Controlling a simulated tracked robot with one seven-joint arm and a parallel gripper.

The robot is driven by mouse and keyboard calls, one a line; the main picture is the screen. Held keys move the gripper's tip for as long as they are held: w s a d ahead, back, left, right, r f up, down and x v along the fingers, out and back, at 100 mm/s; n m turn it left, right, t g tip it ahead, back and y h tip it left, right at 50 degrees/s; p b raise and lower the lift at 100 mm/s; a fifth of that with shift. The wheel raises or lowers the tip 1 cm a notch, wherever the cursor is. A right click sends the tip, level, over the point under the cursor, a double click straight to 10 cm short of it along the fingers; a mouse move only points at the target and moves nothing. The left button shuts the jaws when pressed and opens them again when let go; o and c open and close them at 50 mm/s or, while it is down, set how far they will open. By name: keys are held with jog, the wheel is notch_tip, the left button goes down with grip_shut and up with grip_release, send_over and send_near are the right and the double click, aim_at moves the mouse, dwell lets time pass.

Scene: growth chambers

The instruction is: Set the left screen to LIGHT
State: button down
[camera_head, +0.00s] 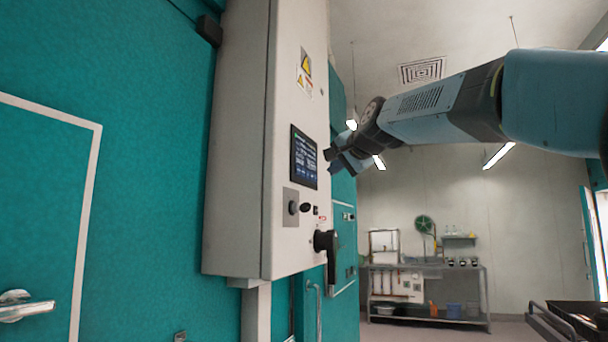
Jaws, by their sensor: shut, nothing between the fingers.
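The screen (304,157) is a small dark panel with blue and white content, set in the front of a pale grey control cabinet (237,150). It is seen at a steep angle, and its text is too small to read, so I cannot tell which mode it shows. My gripper (331,160) is shut and empty, just right of the screen with its tips close to the screen's right edge. I cannot tell whether the tips touch the glass. No second screen shows clearly.
Below the screen are dark knobs (306,207) and a black rotary handle (329,246) that sticks out from the cabinet. Teal chamber walls (140,120) flank the cabinet. A metal workbench (428,290) stands far back, and a dark cart (570,318) is at lower right.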

aim_at(303, 172)
jog(key=shift+s, duration=0.1)
dwell(0.7)
jog(key=shift+s+d, duration=0.25)
jog(key=shift+d, duration=0.65)
jog(key=shift+s+d, duration=0.25)
jog(key=shift+d, duration=0.65)
jog(key=shift+f, duration=0.1)
jog(key=shift+a, duration=0.1)
jog(key=w+a, duration=0.3)
jog(key=a, duration=0.5)
jog(key=shift+a, duration=0.25)
dwell(1.7)
jog(key=shift+w+a, duration=0.1)
jog(key=shift+a, duration=0.1)
